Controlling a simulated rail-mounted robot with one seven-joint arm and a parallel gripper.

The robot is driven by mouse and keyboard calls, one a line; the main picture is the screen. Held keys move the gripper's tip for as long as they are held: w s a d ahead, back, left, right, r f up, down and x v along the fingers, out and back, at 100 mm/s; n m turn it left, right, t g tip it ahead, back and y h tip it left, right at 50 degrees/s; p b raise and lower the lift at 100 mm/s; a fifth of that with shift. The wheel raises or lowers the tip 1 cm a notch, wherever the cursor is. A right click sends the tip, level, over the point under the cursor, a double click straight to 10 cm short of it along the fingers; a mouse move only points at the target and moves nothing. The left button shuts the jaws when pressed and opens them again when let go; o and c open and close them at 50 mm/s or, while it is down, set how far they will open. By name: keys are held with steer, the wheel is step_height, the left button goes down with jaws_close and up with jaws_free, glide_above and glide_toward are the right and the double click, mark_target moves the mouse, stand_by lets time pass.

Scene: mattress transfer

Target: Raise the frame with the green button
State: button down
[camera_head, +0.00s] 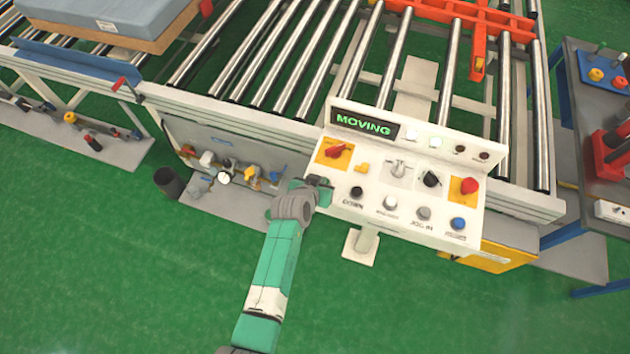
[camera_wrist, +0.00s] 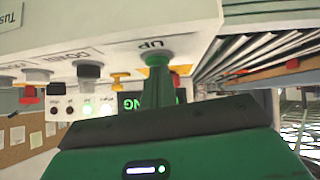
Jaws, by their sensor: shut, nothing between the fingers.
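The control panel (camera_head: 395,190) stands in front of the roller conveyor, and its display (camera_head: 363,124) reads MOVING in green. My gripper (camera_head: 320,186) is at the panel's left end, fingers closed. In the wrist view the shut fingertips (camera_wrist: 158,78) are right at the green button (camera_wrist: 156,58), beside the label UP, and appear to touch it. How deep the button is pressed cannot be told. In the head view my gripper hides this button. An orange frame (camera_head: 460,12) lies among the rollers at the top right.
Other panel controls sit close by: the black DOWN button (camera_head: 357,192), a red knob (camera_head: 338,150), a blue button (camera_head: 458,224) and a red button (camera_head: 469,186). A grey-blue mattress (camera_head: 110,12) lies at the upper left. The green floor (camera_head: 130,270) in front is clear.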

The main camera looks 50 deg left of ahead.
steer(key=r+p, duration=0.1)
steer(key=r, duration=0.1)
steer(key=s+r+p, duration=0.1)
steer(key=r, duration=0.1)
steer(key=shift+r, duration=0.15)
steer(key=v, duration=0.8)
steer(key=shift+s, duration=0.35)
steer(key=shift+d+r, duration=0.15)
